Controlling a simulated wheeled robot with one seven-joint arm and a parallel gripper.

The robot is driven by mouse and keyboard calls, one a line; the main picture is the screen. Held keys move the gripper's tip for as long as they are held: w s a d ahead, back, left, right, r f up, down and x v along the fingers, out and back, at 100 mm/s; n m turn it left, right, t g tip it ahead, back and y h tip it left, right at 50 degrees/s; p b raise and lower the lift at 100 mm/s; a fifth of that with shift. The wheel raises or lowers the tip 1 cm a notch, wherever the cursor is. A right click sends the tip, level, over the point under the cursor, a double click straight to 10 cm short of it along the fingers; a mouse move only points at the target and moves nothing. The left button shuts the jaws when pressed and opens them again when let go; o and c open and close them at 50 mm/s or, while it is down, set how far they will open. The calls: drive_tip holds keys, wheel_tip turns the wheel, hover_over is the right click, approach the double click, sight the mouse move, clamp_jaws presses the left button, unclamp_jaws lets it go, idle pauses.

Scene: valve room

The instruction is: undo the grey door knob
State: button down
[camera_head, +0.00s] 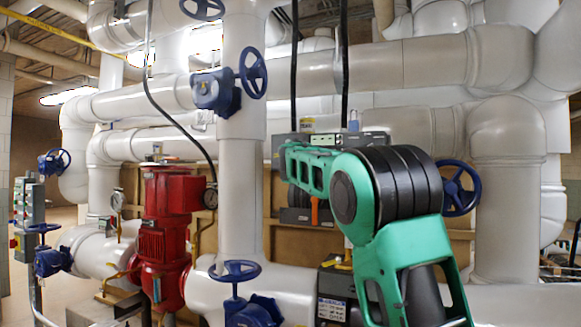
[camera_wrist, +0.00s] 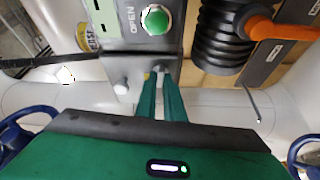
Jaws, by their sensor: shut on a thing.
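The grey panel (camera_wrist: 185,62) carries a small grey knob (camera_wrist: 160,69) at its lower edge in the wrist view. My gripper (camera_wrist: 159,77) reaches this knob with its two green fingers close together, shut on it. The fingertips cover part of the knob, so its exact turn cannot be told. A second, pale round knob (camera_wrist: 121,87) sits just to the left, apart from the fingers. In the head view my green arm reaches up to the grey equipment box (camera_head: 297,216), and the knob cannot be made out there.
A green button (camera_wrist: 155,19) beside the word OPEN is above the fingers. A black ribbed part (camera_wrist: 221,40) and an orange handle (camera_wrist: 275,28) lie to the right. White pipes, a red pump (camera_head: 165,215) and blue handwheels (camera_head: 252,75) crowd the room.

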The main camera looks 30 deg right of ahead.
drive_tip(key=shift+w+a+f, duration=0.1)
drive_tip(key=c, duration=1.9)
unclamp_jaws()
drive_tip(key=shift+o, duration=0.2)
drive_tip(key=v, duration=1)
drive_tip(key=shift+s, duration=0.3)
drive_tip(key=shift+a+f, duration=0.1)
drive_tip(key=shift+a, duration=0.05)
